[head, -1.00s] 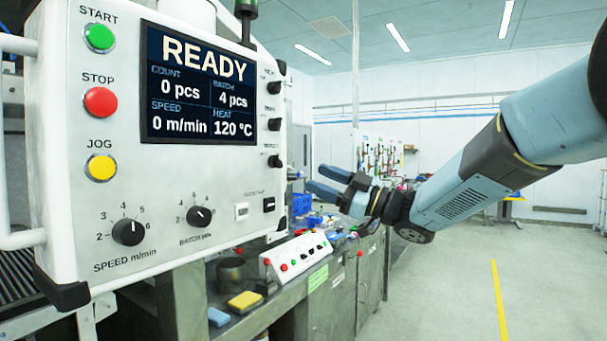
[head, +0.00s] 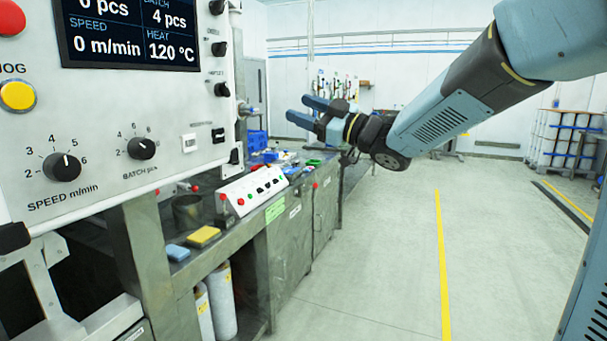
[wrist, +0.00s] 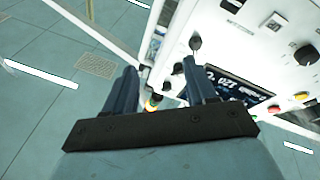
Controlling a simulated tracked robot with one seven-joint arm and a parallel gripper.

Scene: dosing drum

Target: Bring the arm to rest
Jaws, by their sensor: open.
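My gripper (head: 297,109) is open and empty in the head view. It is held in the air above the bench, to the right of the control panel. My arm reaches in from the right side of the picture, blue-grey with dark joints. In the wrist view my gripper (wrist: 160,68) shows two dark blue fingers apart with nothing between them. Behind the fingers the white control panel (wrist: 265,45) appears at a strong tilt.
The control panel (head: 110,120) with knobs and display fills the left. The metal bench (head: 240,215) bears a small button box (head: 255,190), a yellow sponge (head: 203,236) and a blue sponge (head: 177,252). Grey floor (head: 390,270) with a yellow line is clear at right.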

